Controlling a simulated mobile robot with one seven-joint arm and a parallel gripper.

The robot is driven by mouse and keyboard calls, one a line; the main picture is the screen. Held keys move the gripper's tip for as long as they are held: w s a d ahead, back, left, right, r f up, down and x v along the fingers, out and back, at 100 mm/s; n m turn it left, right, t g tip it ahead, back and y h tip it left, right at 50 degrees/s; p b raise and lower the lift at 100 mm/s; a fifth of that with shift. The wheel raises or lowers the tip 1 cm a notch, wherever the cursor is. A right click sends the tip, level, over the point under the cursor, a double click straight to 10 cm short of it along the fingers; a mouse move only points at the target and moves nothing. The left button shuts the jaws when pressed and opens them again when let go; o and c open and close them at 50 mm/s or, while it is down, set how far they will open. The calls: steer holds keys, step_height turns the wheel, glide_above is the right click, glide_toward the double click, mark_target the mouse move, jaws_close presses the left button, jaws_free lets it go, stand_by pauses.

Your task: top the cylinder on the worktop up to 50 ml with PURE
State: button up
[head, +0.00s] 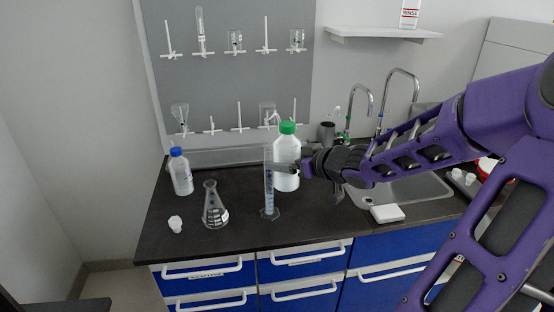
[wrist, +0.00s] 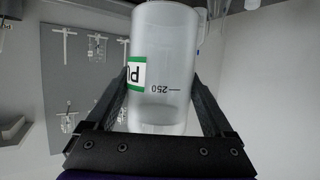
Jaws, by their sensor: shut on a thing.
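The bottle with a green cap (head: 287,150) is white and translucent and looks upright behind the cylinder. In the wrist view the bottle (wrist: 165,60) fills the space between my fingers, with a green-edged label cut off after "PU" and a 250 mark. My gripper (head: 300,168) reaches in from the right and is shut on this bottle. I cannot tell whether its base touches the worktop. The tall clear graduated cylinder (head: 268,185) stands on the worktop just in front and left of the bottle, partly overlapping it. Its liquid level is too small to read.
The sink (head: 425,190) and a white block (head: 387,213) lie to the right. A pegboard (head: 235,80) with glassware is behind. The worktop's front edge is close to the cylinder.

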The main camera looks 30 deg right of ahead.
steer(key=shift+a, duration=0.1)
steer(key=shift+f, duration=0.9)
steer(key=shift+f+b, duration=2.05)
steer(key=shift+f, duration=0.45)
steer(key=shift+p, duration=0.4)
steer(key=shift+o, duration=1.3)
steer(key=c, duration=0.5)
